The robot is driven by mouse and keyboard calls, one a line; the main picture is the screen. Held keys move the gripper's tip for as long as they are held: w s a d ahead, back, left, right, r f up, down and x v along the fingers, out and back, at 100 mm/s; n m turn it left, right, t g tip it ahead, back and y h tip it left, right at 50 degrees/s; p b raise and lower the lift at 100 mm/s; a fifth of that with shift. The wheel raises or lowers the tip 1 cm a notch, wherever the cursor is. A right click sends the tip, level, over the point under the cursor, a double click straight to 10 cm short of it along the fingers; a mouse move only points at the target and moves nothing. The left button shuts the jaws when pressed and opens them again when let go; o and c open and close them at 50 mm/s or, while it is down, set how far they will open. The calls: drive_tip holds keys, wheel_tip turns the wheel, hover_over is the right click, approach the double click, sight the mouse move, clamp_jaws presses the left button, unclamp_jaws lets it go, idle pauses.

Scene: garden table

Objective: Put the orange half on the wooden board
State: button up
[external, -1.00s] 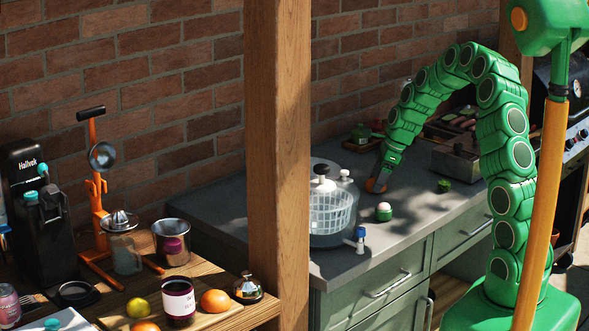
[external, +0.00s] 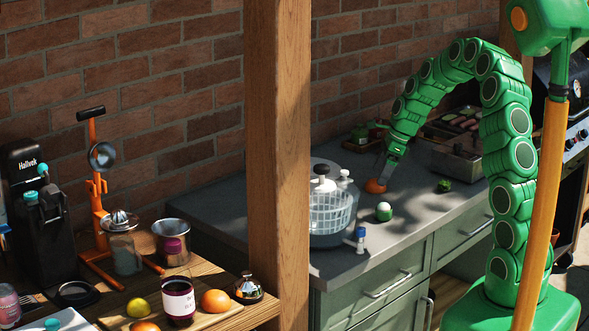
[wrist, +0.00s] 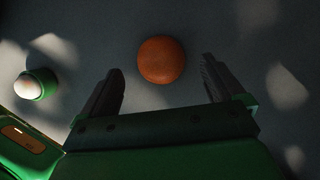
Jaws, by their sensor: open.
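The orange half (external: 374,186) lies on the grey counter; it shows as a round orange shape in the wrist view (wrist: 161,60). My gripper (external: 384,174) is just above it, pointing down. In the wrist view my gripper (wrist: 161,70) is open, with a finger to either side of the orange half and a gap on both sides. Whether the fingertips reach down to its height I cannot tell. A light wooden board (external: 210,319) lies on the wooden table at the lower left, with fruit and a dark jar on or beside it.
A white-and-green egg-like item (external: 383,212) stands close by, also in the wrist view (wrist: 36,83). A salad spinner (external: 331,213) stands left of the gripper. A wooden post (external: 278,150) hides part of the counter. A green item (external: 444,186) lies to the right.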

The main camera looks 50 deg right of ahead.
drive_tip(key=v, duration=0.9)
drive_tip(key=s+a+r+n+g, duration=0.1)
drive_tip(key=s+a+r+n, duration=0.2)
drive_tip(key=s+a+n, duration=0.6)
drive_tip(key=s+a+r+n+g, duration=0.25)
drive_tip(key=s+a+n, duration=0.25)
drive_tip(key=s+a, duration=0.4)
drive_tip(key=s+a+n+h, duration=0.1)
drive_tip(key=s+a+n, duration=0.1)
drive_tip(key=s+n, duration=0.4)
drive_tip(key=s+a+n+g+h, duration=0.1)
drive_tip(key=s+n, duration=0.5)
drive_tip(key=s, duration=1)
drive_tip(key=a+h, duration=0.1)
drive_tip(key=a, duration=0.1)
drive_tip(key=shift+a+f+n, duration=0.2)
drive_tip(key=shift+a+n, duration=0.05)
drive_tip(key=shift+n, duration=0.05)
drive_tip(key=shift+o, duration=0.4)
drive_tip(key=shift+s+f+g, duration=0.1)
drive_tip(key=shift+s+g, duration=0.15)
drive_tip(key=shift+s, duration=0.25)
drive_tip(key=shift+w, duration=0.1)
